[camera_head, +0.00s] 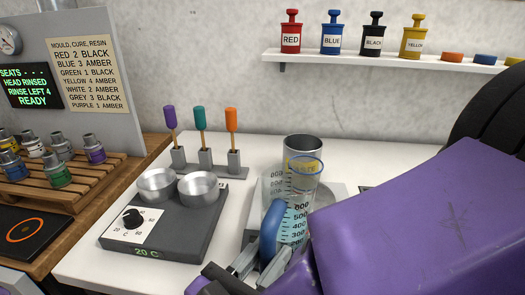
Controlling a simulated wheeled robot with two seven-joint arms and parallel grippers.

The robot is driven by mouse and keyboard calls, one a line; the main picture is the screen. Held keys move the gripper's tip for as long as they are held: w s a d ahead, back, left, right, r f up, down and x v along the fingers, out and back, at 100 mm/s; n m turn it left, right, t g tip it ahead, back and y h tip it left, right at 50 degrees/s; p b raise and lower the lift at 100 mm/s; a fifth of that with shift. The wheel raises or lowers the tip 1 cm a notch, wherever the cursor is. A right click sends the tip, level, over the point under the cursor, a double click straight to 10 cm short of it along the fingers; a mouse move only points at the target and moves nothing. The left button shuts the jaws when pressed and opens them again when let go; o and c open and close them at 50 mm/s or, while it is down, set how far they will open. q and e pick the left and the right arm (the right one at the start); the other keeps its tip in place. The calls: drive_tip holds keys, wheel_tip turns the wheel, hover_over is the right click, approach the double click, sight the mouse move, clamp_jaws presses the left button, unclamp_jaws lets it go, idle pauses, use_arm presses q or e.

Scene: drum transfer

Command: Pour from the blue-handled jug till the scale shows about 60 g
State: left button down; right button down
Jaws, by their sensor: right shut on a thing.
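The blue-handled jug (287,205) is clear with dark graduation marks, and stands close to upright near the middle of the bench. Its blue handle (272,228) faces me. My right gripper (259,262) is shut on this handle from the front. Pale blue shows through the lower part of the jug. A grey cylinder (303,150) with a yellow label that seems to read WASTE stands just behind it. A pale flat plate (335,190) shows partly behind the jug; I cannot tell whether it is the scale, and no weight readout is visible. My left gripper is not in view.
A hot plate (180,230) reading 20 C carries two metal dishes (157,185) on the left. Behind it, a rack (206,168) holds purple, teal and orange-handled tools. Vials stand on a wooden rack (90,180). My purple arm hides the right bench. A shelf (390,60) holds coloured containers.

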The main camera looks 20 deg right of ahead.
sight(280, 200)
drive_tip(key=shift+d+r+g+y+p, duration=0.1)
drive_tip(key=shift+r+g+y+p, duration=0.2)
drive_tip(key=shift+r+y+p, duration=0.5)
drive_tip(key=shift+w+d+r+g+y, duration=0.15)
drive_tip(key=shift+w+r+g, duration=0.1)
drive_tip(key=shift+r, duration=0.2)
drive_tip(key=shift+w+d+r+g+y, duration=0.15)
drive_tip(key=shift+r+g, duration=0.1)
drive_tip(key=shift+r, duration=0.2)
drive_tip(key=shift+w+d+r+n+g+y+p, duration=0.2)
drive_tip(key=shift+r+n+g+y+p, duration=0.15)
drive_tip(key=shift+r+y, duration=0.15)
drive_tip(key=shift+w+d+r+g+y+p, duration=0.25)
drive_tip(key=shift+r+p, duration=0.1)
drive_tip(key=shift+p, duration=0.25)
drive_tip(key=shift+w+d+r+g+y+p, duration=0.15)
drive_tip(key=shift+r+g+y+p, duration=0.15)
drive_tip(key=shift+p, duration=0.25)
drive_tip(key=w+d+r+y+p, duration=0.1)
drive_tip(key=p, duration=0.1)
drive_tip(key=shift+w+d+r+g+p, duration=0.1)
drive_tip(key=shift+d+r+g+p, duration=0.05)
drive_tip(key=shift+g+p, duration=0.25)
drive_tip(key=r+y+p, duration=0.1)
drive_tip(key=p, duration=0.1)
drive_tip(key=w+d+r+g+y+p, duration=0.1)
drive_tip(key=p, duration=0.1)
drive_tip(key=shift+d+r+n+g, duration=0.1)
drive_tip(key=shift+r+n+g, duration=0.1)
drive_tip(key=shift+n+g, duration=0.15)
